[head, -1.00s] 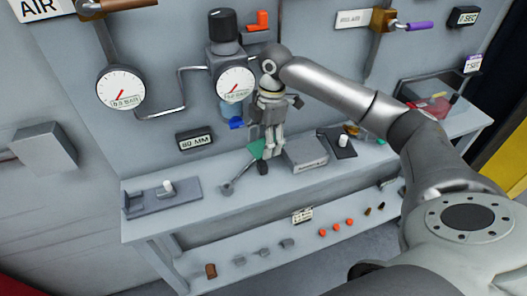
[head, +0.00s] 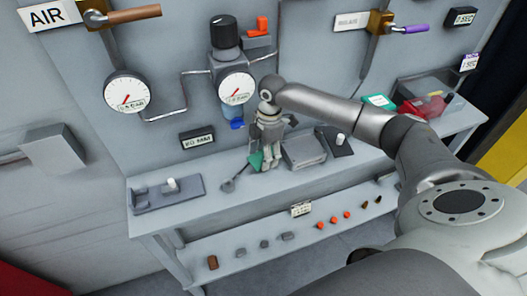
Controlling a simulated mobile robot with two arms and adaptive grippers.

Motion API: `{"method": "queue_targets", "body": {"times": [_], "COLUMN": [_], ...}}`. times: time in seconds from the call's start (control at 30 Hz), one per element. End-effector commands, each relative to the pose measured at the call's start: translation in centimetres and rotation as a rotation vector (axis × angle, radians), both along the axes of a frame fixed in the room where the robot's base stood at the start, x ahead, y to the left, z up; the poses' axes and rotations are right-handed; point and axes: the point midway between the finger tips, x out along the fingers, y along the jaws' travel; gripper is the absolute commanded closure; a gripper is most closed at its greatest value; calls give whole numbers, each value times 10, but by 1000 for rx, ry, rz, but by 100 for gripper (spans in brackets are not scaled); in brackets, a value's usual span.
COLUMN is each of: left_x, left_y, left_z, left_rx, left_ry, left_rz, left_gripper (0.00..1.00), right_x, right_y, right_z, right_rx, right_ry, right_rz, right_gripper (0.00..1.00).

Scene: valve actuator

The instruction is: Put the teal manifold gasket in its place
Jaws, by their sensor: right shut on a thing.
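My right gripper (head: 264,165) comes in from the right, pointing down over the bench beside a grey block. It is shut on a flat teal piece, the manifold gasket (head: 256,160), which shows at its left side. The gripper hides part of the gasket, and I cannot tell whether it touches the bench. Which place belongs to the gasket is not clear from this view. My left gripper is not in view.
The grey block (head: 303,151) and a dark plate with a white peg (head: 337,142) stand right of the gripper. A grey fixture (head: 190,194) is at the bench's left end. Gauges and pipes line the wall behind. Small parts lie on the lower shelf (head: 222,282).

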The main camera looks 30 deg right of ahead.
Motion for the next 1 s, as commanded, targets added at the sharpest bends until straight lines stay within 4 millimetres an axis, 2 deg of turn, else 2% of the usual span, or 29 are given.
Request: {"method": "queue_targets", "body": {"times": [0.33,0.37,0.5,0.53,0.87,1.0], "left_x": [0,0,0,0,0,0], "left_y": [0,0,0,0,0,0], "left_z": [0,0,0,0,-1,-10], "left_rx": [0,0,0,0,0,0], "left_ry": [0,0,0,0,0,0], "left_rz": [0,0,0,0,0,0], "left_gripper": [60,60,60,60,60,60], "right_x": [0,0,0,0,0,0], "right_y": [0,0,0,0,0,-1], "right_z": [-8,-8,-8,-8,-8,-8], "right_rx": [0,0,0,0,0,0], "right_ry": [0,0,0,0,-1,-1], "right_rz": [0,0,0,0,0,0], "right_gripper": [63,41,23,21,21,21]}}
